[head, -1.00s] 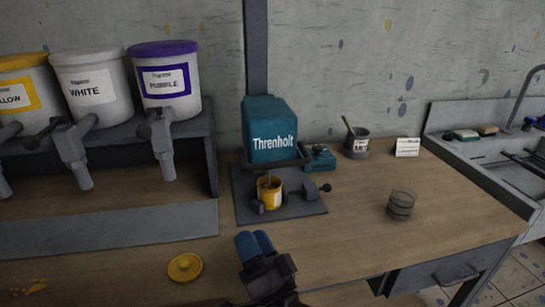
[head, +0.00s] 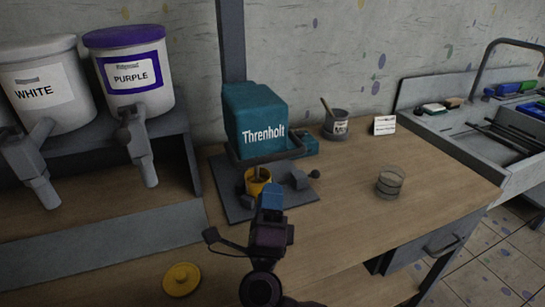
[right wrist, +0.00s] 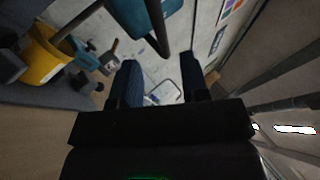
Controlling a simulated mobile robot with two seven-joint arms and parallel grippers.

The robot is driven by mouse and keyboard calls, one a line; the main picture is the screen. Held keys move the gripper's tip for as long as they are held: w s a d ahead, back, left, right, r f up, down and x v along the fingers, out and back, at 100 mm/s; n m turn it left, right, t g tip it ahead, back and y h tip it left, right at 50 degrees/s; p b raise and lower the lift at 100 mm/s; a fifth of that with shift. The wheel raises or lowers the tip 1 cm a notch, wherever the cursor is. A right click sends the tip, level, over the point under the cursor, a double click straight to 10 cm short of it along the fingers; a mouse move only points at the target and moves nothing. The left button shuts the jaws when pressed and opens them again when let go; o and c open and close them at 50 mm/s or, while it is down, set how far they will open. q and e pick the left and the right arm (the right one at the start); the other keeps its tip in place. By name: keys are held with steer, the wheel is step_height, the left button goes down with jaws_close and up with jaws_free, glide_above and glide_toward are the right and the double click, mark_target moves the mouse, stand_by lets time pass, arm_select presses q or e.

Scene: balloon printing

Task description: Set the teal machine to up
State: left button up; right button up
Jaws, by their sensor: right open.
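The teal machine (head: 255,115), labelled Threnholt, stands on a grey base plate (head: 235,208) on the workbench, with a grey bar across its front. A yellow cup (head: 257,180) sits under it, its lower part partly hidden by my gripper. My right gripper (head: 271,195) is in front of the machine and cup in the head view. In the right wrist view its two blue fingers (right wrist: 160,80) are apart with nothing between them. The grey bar (right wrist: 155,25) and a bit of the teal machine (right wrist: 158,8) are ahead of the fingers, and the yellow cup (right wrist: 42,58) is at left. My left gripper is not in view.
Paint tubs marked white (head: 45,85) and purple (head: 130,70) stand on a rack at left. A yellow lid (head: 182,280) lies at the bench front. A glass (head: 390,182), a pot (head: 336,125) and a card (head: 384,125) are to the right, before the sink (head: 480,150).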

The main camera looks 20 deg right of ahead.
mark_target(273, 155)
steer(key=p+x, duration=0.1)
steer(key=x, duration=0.7)
steer(key=shift+w+r, duration=0.1)
steer(key=shift+w, duration=0.05)
jaws_close()
